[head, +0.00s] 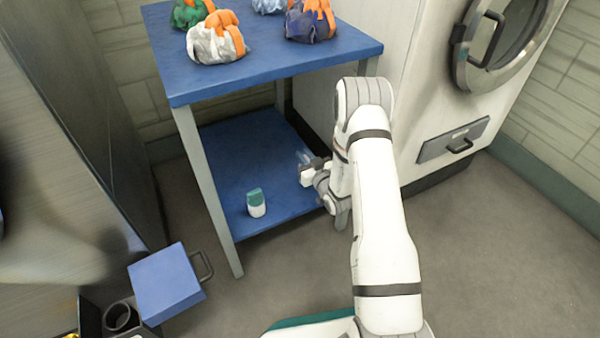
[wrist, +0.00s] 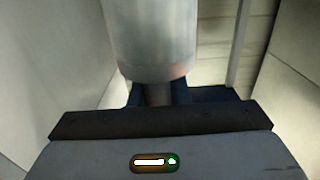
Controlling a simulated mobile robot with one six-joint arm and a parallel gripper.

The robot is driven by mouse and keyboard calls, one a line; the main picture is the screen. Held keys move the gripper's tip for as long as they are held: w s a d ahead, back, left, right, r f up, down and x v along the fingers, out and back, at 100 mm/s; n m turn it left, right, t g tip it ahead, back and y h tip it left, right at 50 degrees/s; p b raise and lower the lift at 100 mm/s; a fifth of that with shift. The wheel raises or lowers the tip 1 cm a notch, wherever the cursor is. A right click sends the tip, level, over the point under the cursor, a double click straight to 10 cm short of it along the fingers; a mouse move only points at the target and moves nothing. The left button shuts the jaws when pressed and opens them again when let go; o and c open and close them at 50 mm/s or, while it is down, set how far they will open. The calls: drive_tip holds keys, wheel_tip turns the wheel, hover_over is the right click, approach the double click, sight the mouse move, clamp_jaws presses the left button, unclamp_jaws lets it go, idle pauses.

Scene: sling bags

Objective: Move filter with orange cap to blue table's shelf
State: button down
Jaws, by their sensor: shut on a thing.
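My gripper (head: 306,168) is at the right part of the blue table's lower shelf (head: 235,148), beneath the tabletop. In the wrist view my gripper (wrist: 158,95) is shut on the filter (wrist: 155,40), a pale cloudy cylinder with a faint pinkish-orange lower rim. The filter's top runs out of that view, and its orange cap is not clearly seen. In the head view the held filter is only a small pale patch at the fingers. I cannot tell whether it touches the shelf.
A white bottle with a green cap (head: 256,203) stands on the shelf's front left. Several sling bags (head: 217,40) lie on the blue tabletop (head: 270,62). A table leg (head: 208,185) bounds the shelf at left. A white machine (head: 405,80) stands at right. The shelf's middle is clear.

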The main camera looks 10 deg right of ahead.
drive_tip(key=shift+f+b, duration=0.8)
drive_tip(key=shift+f, duration=1.25)
drive_tip(key=shift+f, duration=0.1)
drive_tip(key=c, duration=1.4)
unclamp_jaws()
drive_tip(key=shift+o, duration=0.2)
